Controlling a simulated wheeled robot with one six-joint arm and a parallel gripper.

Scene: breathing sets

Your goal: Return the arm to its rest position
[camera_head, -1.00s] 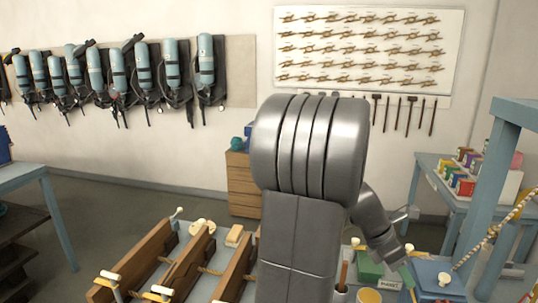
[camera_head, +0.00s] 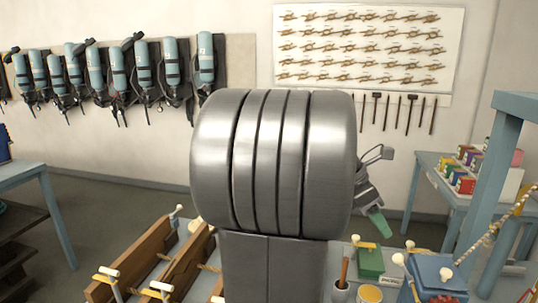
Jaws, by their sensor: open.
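My arm stands up in the middle of the view, its large grey rounded joint (camera_head: 275,163) hiding much of the wall and bench behind. My gripper (camera_head: 377,222) shows at the right of this joint, partly hidden by it. Its green tip points down and slightly right, above the bench and apart from the things on it. No object shows in the gripper.
Below the gripper are a green box (camera_head: 370,262), a blue box (camera_head: 437,273) and a yellow-topped tin (camera_head: 369,293). Wooden racks (camera_head: 135,258) stand at left. A blue post (camera_head: 490,190) rises at right. Breathing sets (camera_head: 143,65) hang on the back wall.

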